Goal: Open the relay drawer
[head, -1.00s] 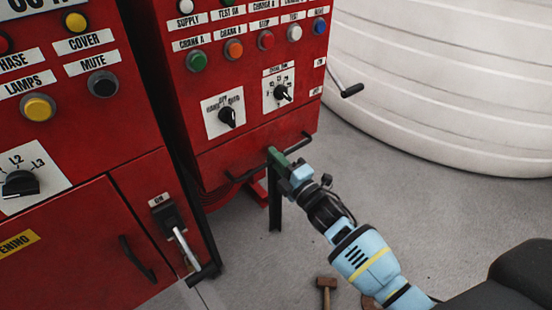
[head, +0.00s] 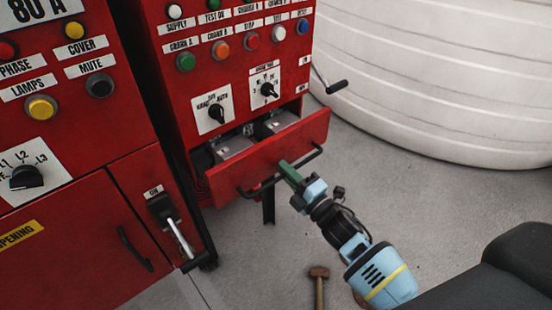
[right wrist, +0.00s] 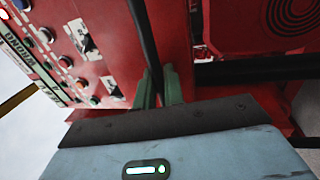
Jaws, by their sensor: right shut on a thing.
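The relay drawer (head: 262,160) is a red drawer at the bottom of the right-hand red cabinet in the head view. It stands partly out, and grey boxy parts (head: 236,146) show inside it. A long black bar handle (head: 252,192) runs across its front. My right gripper (head: 287,170) has green fingers and is shut on the handle near its middle. In the right wrist view the green fingers (right wrist: 159,90) close around the black handle bar (right wrist: 146,45). My left gripper is not in view.
A second red cabinet (head: 80,130) with a lever switch (head: 178,235) stands at left. A large white ribbed tank (head: 450,80) fills the upper right. A crank handle (head: 336,87) juts from the cabinet's right side. A hammer (head: 319,285) lies on the grey floor, otherwise clear there.

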